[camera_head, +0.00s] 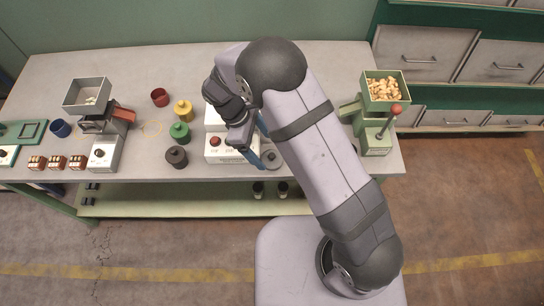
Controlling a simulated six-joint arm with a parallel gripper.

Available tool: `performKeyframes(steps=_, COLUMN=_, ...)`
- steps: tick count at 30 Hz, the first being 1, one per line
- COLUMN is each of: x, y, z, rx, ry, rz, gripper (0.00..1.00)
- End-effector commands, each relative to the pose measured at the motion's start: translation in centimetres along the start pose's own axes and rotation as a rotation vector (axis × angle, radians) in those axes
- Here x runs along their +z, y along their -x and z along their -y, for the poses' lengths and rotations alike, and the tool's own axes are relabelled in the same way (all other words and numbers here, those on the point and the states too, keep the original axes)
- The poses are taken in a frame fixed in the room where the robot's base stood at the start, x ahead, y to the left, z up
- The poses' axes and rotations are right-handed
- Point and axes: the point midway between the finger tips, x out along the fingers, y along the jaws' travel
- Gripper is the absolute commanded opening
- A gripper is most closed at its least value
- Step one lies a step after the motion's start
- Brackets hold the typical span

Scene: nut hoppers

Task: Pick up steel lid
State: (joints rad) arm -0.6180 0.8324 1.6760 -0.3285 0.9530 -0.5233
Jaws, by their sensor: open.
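A round grey steel lid (272,160) with a small knob lies near the front edge of the table, right of a white box with a red button. My gripper (261,150) has blue fingers and reaches down at the lid's left side. The jaws are open. My arm hides part of this area, and I cannot tell whether a finger touches the lid.
The white box (218,156) stands close left of my gripper. Dark (177,157), green (180,133) and yellow (183,111) knobbed pieces stand further left. A green nut hopper (376,140) stands at the table's right end, a grey hopper (86,107) at the left.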

Motion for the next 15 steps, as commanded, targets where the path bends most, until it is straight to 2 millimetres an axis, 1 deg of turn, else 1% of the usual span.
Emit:
performKeyframes(steps=8, x=0.1, y=-0.7, z=0.0, rx=-0.001, ry=0.0, rz=0.002, gripper=0.79)
performKeyframes(steps=15, x=0.1, y=-3.1, z=-0.2, rx=-0.003, ry=-0.001, rz=0.002, gripper=0.79)
